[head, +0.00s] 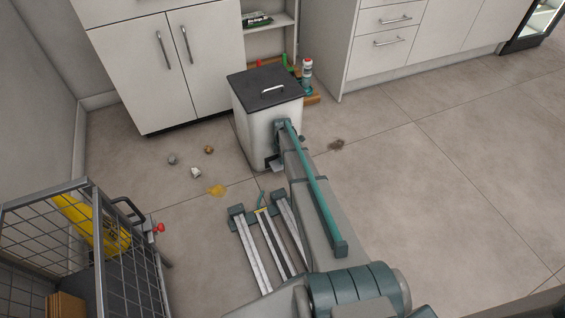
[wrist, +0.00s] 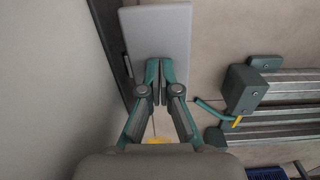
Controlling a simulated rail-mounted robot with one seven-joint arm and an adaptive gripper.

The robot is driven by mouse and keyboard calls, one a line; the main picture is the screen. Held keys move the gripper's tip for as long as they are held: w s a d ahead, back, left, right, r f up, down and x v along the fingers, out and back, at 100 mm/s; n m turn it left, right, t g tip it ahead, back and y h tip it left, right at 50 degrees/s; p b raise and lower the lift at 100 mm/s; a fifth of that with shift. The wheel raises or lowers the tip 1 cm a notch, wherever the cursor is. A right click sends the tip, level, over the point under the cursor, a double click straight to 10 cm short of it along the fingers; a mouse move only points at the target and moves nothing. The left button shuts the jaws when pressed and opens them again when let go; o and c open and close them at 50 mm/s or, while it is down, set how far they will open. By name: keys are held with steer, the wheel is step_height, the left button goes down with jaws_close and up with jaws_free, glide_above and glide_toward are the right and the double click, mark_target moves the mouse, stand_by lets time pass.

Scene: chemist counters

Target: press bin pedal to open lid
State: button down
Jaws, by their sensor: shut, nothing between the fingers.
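The bin (head: 252,125) is a white box with a dark lid (head: 262,78) that lies flat and shut, with a light handle on top. Its pedal (head: 277,167) is a small pale plate low at the front, partly behind my arm. In the wrist view the pedal (wrist: 157,30) is a light grey plate beside a dark strip. My gripper (wrist: 163,66) is shut and empty, with its fingertips over the near part of the plate. I cannot tell whether they touch it. In the head view my arm mostly hides the gripper.
Crumpled litter (head: 196,173) and a yellow stain (head: 217,191) lie on the floor left of the bin. A wire cart (head: 120,270) stands at lower left. White cabinets (head: 160,75) stand behind. Bottles (head: 307,68) stand behind the bin. The floor at right is mostly clear.

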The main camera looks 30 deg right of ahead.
steer(key=shift+f, duration=0.8)
stand_by(0.5)
steer(key=shift+f, duration=0.4)
steer(key=shift+r, duration=0.1)
steer(key=shift+r+p, duration=2.5)
steer(key=shift+r, duration=1.5)
